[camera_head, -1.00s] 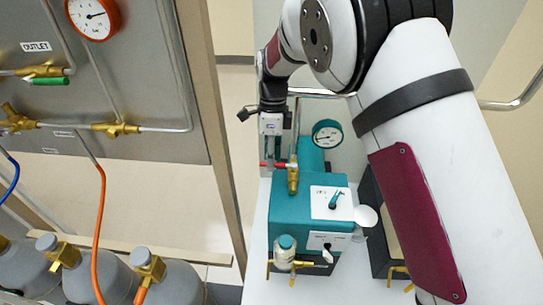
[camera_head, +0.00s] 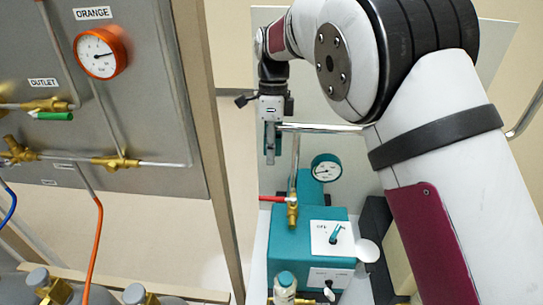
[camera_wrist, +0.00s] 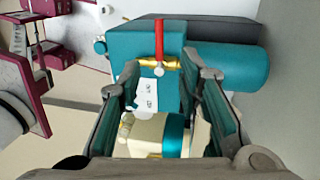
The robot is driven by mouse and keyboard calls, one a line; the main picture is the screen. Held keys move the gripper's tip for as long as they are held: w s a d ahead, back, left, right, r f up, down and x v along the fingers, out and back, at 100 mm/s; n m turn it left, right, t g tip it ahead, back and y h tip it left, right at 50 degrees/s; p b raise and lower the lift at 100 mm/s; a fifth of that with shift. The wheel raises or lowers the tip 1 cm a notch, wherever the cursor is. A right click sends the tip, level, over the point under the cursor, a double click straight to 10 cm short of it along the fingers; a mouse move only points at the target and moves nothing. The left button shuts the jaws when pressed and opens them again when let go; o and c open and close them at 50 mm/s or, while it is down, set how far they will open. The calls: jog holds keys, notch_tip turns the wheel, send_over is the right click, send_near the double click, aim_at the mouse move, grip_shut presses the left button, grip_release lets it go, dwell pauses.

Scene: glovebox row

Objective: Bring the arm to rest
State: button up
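My gripper (camera_head: 270,148) hangs above the back left part of a teal pump-like unit (camera_head: 300,240). A red lever (camera_head: 272,198) on a brass valve (camera_head: 292,212) lies below the fingers, with a visible gap. In the wrist view my gripper (camera_wrist: 165,92) has its two fingers spread apart. The red lever (camera_wrist: 159,40) and the teal unit (camera_wrist: 150,72) show beyond them. A cream and teal object (camera_wrist: 155,138) shows low between the fingers in that view; I see no finger touching it. My white and maroon arm is bent high over the right side.
Gas cylinders stand low at left. A metal rail (camera_head: 320,127) runs behind the gripper.

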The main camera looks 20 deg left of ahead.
dwell(0.7)
jog(key=s+d+r+n+t+y, duration=0.1)
jog(key=s+d+r+n+t, duration=0.15)
jog(key=d+r, duration=0.75)
jog(key=s+d+r+n+t+y, duration=0.1)
jog(key=s+d+r+n, duration=0.4)
jog(key=d, duration=0.8)
jog(key=s+d+f+n+t+h, duration=0.1)
jog(key=s+d+n+t, duration=0.3)
jog(key=s+d, duration=1)
jog(key=s+f+n, duration=0.1)
jog(key=s+n, duration=0.2)
jog(key=shift+s+d+n, duration=0.2)
jog(key=shift+d+n, duration=0.15)
